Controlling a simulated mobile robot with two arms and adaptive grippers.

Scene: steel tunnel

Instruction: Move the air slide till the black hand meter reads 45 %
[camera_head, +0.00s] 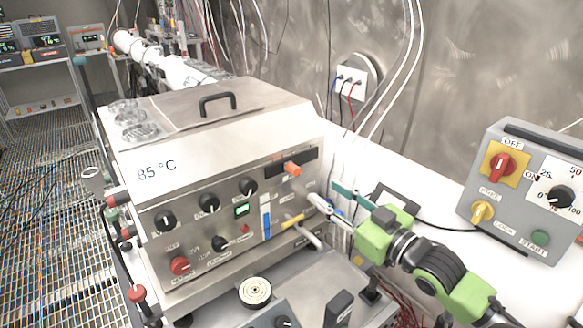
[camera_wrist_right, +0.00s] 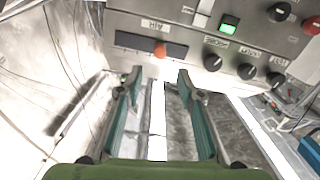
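The air slide is an orange knob (camera_head: 292,169) in a black slot (camera_head: 311,157) on the front of the steel machine. In the right wrist view the orange knob (camera_wrist_right: 160,49) sits right of the middle of its slot, by the label AIR. My right gripper (camera_head: 323,194) is open in front of the machine's right part, with nothing between its fingers. In the right wrist view its fingertips (camera_wrist_right: 157,76) point at the panel just below the knob, apart from it. My left gripper is not in view.
A grey control box (camera_head: 520,190) stands at the right on the white bench.

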